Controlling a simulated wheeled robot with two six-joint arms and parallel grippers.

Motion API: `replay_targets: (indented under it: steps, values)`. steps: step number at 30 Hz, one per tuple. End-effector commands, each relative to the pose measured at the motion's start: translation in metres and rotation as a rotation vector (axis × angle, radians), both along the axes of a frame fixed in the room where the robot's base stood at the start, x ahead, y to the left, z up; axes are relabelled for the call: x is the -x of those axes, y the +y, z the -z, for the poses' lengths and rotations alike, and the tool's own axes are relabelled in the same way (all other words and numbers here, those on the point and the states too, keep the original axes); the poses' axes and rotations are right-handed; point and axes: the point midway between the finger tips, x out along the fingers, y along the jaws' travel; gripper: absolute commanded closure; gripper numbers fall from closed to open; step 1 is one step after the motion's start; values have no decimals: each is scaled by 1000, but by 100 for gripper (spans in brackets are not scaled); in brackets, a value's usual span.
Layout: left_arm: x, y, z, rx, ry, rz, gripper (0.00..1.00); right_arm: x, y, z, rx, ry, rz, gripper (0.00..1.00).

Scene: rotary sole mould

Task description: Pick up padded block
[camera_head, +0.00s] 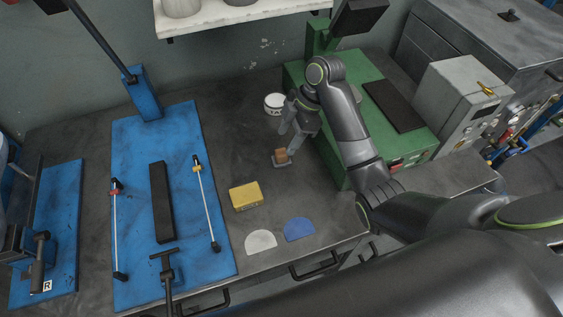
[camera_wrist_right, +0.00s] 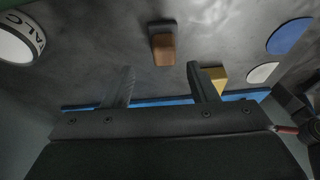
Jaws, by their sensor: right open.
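The padded block is a small orange-brown block (camera_head: 281,156) with a grey pad under it, standing on the dark bench top. In the right wrist view the block (camera_wrist_right: 164,50) shows ahead of the fingertips, in line with the gap between them. My right gripper (camera_head: 291,136) is open and empty, just above and behind the block in the head view. It also shows in the right wrist view (camera_wrist_right: 160,75), with its two fingers apart and clear of the block. My left gripper is not in view.
A white tub (camera_head: 274,104) stands behind the block, and a green machine (camera_head: 400,130) is close on the right. A yellow box (camera_head: 245,196), a white half-disc (camera_head: 261,241) and a blue half-disc (camera_head: 299,229) lie nearer the front. A blue mould plate (camera_head: 135,215) is on the left.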

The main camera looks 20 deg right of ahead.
Motion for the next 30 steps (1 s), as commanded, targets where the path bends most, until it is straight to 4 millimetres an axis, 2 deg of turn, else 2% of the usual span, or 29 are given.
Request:
replay_targets:
  steps: [5, 10, 18, 26, 30]
  values:
    - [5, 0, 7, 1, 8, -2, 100, 0, 3, 8, 0, 0, 0, 47]
    - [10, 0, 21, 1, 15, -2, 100, 3, 8, 25, 0, 0, 0, 47]
    - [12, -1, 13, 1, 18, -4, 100, 6, 21, 52, 0, 2, 1, 47]
    - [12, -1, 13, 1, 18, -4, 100, 6, 21, 54, 1, 0, 0, 47]
    - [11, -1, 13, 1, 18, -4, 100, 6, 22, 54, 1, -1, 0, 66]
